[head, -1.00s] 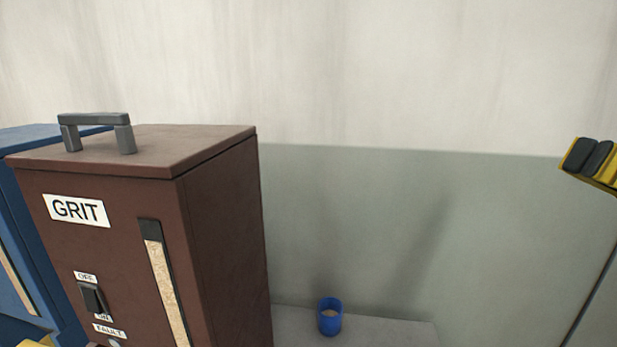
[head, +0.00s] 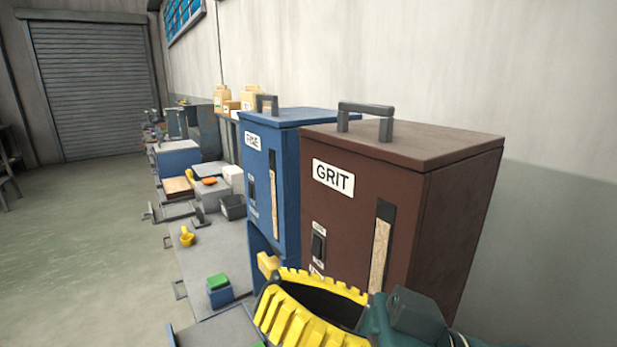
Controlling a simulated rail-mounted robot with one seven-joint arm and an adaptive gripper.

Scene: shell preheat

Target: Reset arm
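No gripper can be made out for certain in the head view. A yellow ribbed part (head: 295,320) curves around a dark gap at the bottom middle. A teal body with a grey block (head: 415,312) is beside it at the bottom right, cut off by the frame edge. These look like parts of my own arm, but I cannot tell which parts. They lie in front of the lower part of the brown GRIT cabinet (head: 450,215) and hide some of it.
A blue cabinet (head: 283,190) stands left of the brown one. A long grey bench (head: 212,255) runs away to the left, with a yellow cup (head: 187,237) and a green-topped blue box (head: 219,290). The floor (head: 85,240) at left is clear up to a roller shutter (head: 95,90).

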